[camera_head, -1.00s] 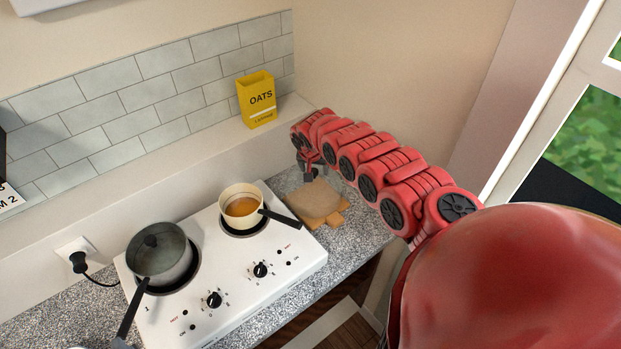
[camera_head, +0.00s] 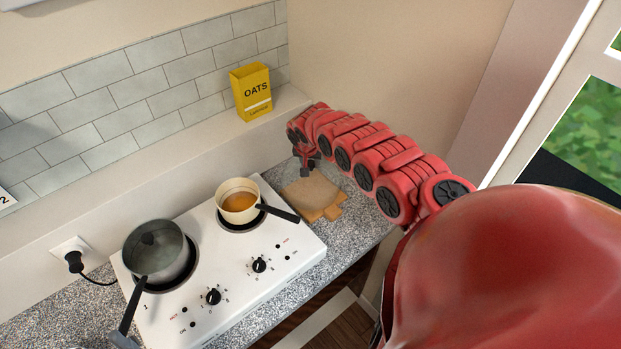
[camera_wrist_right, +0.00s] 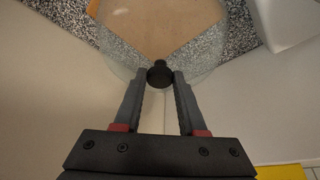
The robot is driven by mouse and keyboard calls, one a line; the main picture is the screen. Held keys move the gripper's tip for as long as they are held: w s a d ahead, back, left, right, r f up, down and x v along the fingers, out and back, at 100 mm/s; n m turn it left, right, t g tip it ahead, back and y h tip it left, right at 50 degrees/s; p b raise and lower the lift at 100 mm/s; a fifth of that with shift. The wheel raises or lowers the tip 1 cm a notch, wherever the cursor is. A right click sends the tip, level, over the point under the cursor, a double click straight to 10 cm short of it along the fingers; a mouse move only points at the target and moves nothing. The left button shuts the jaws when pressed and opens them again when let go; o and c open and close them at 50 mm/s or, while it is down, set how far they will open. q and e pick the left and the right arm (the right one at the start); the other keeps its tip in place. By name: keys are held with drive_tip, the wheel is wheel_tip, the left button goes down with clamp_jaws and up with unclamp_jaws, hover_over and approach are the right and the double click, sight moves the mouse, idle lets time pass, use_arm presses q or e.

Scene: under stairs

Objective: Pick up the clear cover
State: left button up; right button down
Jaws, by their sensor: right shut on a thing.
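The clear cover (camera_wrist_right: 112,48) is a see-through rounded lid with a small black knob (camera_wrist_right: 160,74), seen in the right wrist view. My right gripper (camera_wrist_right: 160,77) has its two fingertips closed on the knob from both sides. In the head view the right gripper (camera_head: 311,164) is at the back corner of the counter, above the far end of a wooden board (camera_head: 318,194). The cover is too faint there to make out its rim, so I cannot tell its height over the board. My left gripper is out of view.
A white hob (camera_head: 235,280) stands left of the board, with a grey pot (camera_head: 158,255) and a small cream pan (camera_head: 238,201) of orange-brown contents. The pan's dark handle points toward the board. A yellow oats box (camera_head: 251,92) stands on the back ledge. Walls close off the corner.

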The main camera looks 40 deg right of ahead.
drive_tip(key=shift+w, duration=0.1)
drive_tip(key=shift+d+r+b, duration=0.2)
drive_tip(key=shift+r+b, duration=0.15)
drive_tip(key=shift+r, duration=0.3)
wheel_tip(320, 180, up, 9)
drive_tip(key=b, duration=0.3)
drive_tip(key=shift+a+f, duration=0.15)
drive_tip(key=shift+f, duration=0.05)
drive_tip(key=c, duration=1.1)
unclamp_jaws()
drive_tip(key=shift+c, duration=0.2)
clamp_jaws()
